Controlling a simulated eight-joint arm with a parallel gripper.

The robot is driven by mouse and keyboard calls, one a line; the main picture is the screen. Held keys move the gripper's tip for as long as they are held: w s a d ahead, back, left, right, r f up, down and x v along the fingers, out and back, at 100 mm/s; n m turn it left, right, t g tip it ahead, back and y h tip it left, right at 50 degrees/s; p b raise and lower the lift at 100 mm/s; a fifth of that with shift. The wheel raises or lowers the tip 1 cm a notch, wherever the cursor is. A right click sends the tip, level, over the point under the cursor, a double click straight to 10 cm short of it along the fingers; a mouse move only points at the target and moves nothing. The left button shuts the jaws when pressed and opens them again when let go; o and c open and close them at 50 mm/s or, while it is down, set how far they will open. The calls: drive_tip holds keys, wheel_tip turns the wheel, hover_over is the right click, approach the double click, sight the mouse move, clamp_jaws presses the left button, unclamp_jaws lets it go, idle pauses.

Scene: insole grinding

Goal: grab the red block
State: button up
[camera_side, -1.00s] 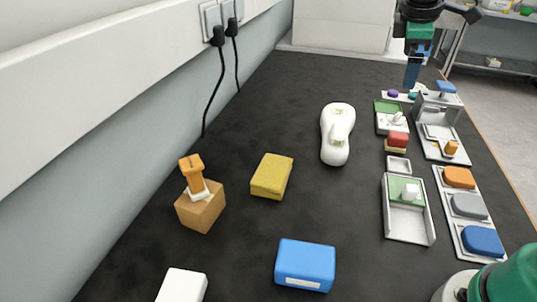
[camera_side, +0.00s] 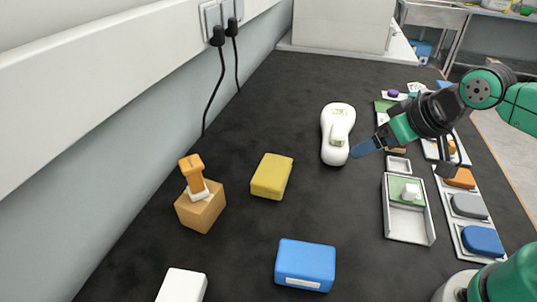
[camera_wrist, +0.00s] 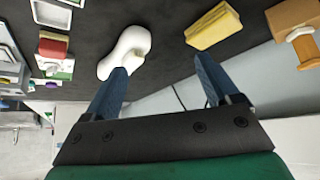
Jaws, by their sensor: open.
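The red block (camera_wrist: 53,47) shows in the wrist view at the left, on a small tan base. In the side view my arm hides it. My gripper (camera_wrist: 162,66) is open and empty, its two blue fingers apart. In the wrist view the red block lies left of both fingers. In the side view my gripper (camera_side: 364,149) extends leftward over the table, its fingertips near the white rounded object (camera_side: 337,130). That object also shows in the wrist view (camera_wrist: 125,48), by the left fingertip.
A yellow block (camera_side: 272,176), a blue block (camera_side: 305,265) and a brown box with an orange-topped piece (camera_side: 200,205) stand left of my gripper. A white tray (camera_side: 410,228) and a panel with coloured pads (camera_side: 469,207) lie at the right.

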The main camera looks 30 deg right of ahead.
drive_tip(key=w+d+f+m+g+y, duration=0.2)
drive_tip(key=w+d+m+y, duration=0.3)
drive_tip(key=w+d+m, duration=0.9)
drive_tip(key=s+d+f+m+t+y, duration=0.1)
drive_tip(key=s+d+f+m, duration=0.1)
drive_tip(key=d+f+m, duration=0.1)
drive_tip(key=s+d+f+m+t+y, duration=0.1)
drive_tip(key=s+d+f+m+y, duration=0.1)
drive_tip(key=d+m, duration=0.2)
drive_tip(key=s+d+f+m+t+y, duration=0.1)
drive_tip(key=s+d+f+m+t, duration=0.1)
drive_tip(key=m, duration=0.4)
drive_tip(key=shift+s+d+f, duration=0.6)
drive_tip(key=shift+d+f, duration=0.05)
drive_tip(key=shift+f, duration=0.15)
drive_tip(key=shift+y, duration=0.3)
drive_tip(key=shift+x, duration=2.75)
drive_tip(key=shift+r, duration=0.1)
clamp_jaws()
